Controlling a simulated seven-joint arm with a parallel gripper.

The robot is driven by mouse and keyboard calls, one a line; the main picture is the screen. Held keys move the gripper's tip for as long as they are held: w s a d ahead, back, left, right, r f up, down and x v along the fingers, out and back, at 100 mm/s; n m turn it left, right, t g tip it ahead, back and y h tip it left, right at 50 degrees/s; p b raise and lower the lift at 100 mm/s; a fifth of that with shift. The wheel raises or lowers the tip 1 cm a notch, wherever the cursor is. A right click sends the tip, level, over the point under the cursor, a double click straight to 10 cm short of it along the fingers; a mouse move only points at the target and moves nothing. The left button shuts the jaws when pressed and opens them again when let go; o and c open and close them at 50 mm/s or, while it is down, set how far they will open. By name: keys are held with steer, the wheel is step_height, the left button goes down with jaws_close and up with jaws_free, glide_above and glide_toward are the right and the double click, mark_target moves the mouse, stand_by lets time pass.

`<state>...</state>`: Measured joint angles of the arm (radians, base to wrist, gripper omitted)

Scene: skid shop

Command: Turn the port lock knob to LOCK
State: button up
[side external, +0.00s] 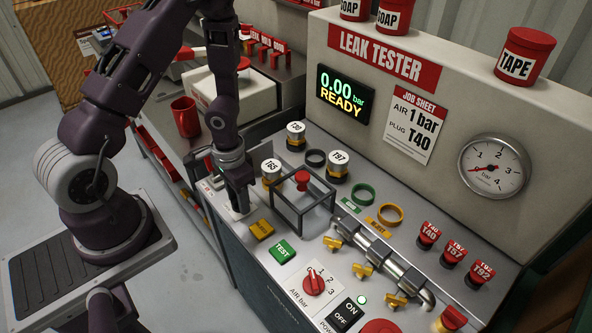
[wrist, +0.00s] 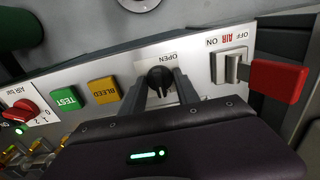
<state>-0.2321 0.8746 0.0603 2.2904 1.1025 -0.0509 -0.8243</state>
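The port lock knob is a small black knob (wrist: 160,78) on a white plate in the wrist view. The word OPEN shows upside down above it; no LOCK mark is visible. My gripper (wrist: 161,84) has a finger on each side of the knob, with a narrow gap seeming to show beside it. Whether either finger touches it is hard to tell. In the side external view my gripper (side external: 238,207) points down at the panel's left end and hides the knob.
A red-handled AIR lever (wrist: 278,80) stands close to the right of my gripper in the wrist view. The yellow BLEED button (wrist: 103,90) and green TEST button (wrist: 66,98) are to the left. A dark frame (side external: 302,212) surrounds a red-topped part nearby.

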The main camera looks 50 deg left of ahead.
steer(key=shift+r, duration=3.75)
steer(key=shift+r, duration=0.15)
step_height(320, 180, up, 16)
steer(key=s+d+t+y, duration=0.2)
steer(key=y, duration=0.1)
steer(key=s+d+r+t+h, duration=0.3)
steer(key=s+d+r, duration=0.4)
steer(key=s+r, duration=0.1)
steer(key=shift+s+d+r+t, duration=0.25)
steer(key=shift+d+r+t, duration=0.05)
steer(key=shift+d+r, duration=0.05)
